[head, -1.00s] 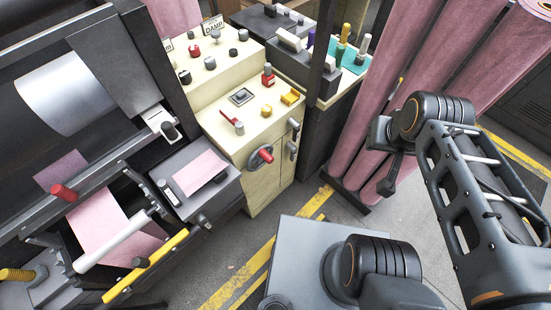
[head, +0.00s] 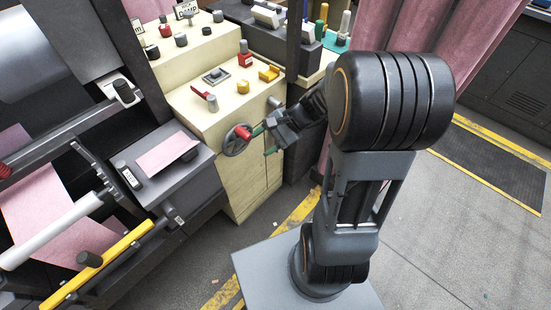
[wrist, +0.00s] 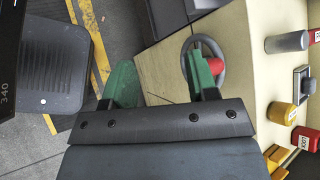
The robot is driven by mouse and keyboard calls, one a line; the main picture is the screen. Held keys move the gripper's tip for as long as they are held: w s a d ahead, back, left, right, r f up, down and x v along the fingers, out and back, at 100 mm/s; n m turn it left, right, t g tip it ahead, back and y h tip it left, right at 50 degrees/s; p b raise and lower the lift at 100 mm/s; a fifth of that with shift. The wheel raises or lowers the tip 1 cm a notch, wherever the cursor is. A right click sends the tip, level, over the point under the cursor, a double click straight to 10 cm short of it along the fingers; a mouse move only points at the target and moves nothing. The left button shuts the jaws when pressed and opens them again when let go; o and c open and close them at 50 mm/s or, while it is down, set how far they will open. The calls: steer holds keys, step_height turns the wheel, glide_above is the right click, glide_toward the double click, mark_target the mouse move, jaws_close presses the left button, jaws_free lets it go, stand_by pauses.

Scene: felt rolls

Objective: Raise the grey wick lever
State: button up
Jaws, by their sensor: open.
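A grey lever-like handle (head: 275,103) shows on the front face of the cream cabinet (head: 250,185), right of the red-knobbed handwheel (head: 237,140). I cannot read a label naming it as the wick lever. My gripper (head: 264,141) is open, its green fingertips in front of this face, close to the handwheel and below the grey handle. In the wrist view the open fingers (wrist: 160,70) have nothing visible between them but floor and cabinet face; the handwheel (wrist: 219,48) is behind the right finger. A second grey handle lower on the face is hidden by my gripper.
A dark side table (head: 190,185) with pink felt stands left.

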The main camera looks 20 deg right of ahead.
steer(key=w+d+f+m+t+h+b, duration=0.1)
steer(key=w+d+f+m+t+b, duration=0.35)
steer(key=f, duration=0.65)
steer(key=w+d+f+m+t+h+b, duration=0.1)
steer(key=w+d+f+m+t+b, duration=0.1)
steer(key=d+f+m+t+b, duration=0.55)
steer(key=w+d+f+m+t+b, duration=0.25)
steer(key=d+f+m, duration=0.45)
steer(key=f, duration=0.6)
steer(key=b+x, duration=0.1)
steer(key=x, duration=0.7)
steer(key=b+x, duration=0.1)
steer(key=x, duration=0.3)
steer(key=shift+w+f+b, duration=0.3)
steer(key=shift+w+b, duration=0.05)
steer(key=shift+w+a+h, duration=0.3)
steer(key=shift+w, duration=0.25)
jaws_close()
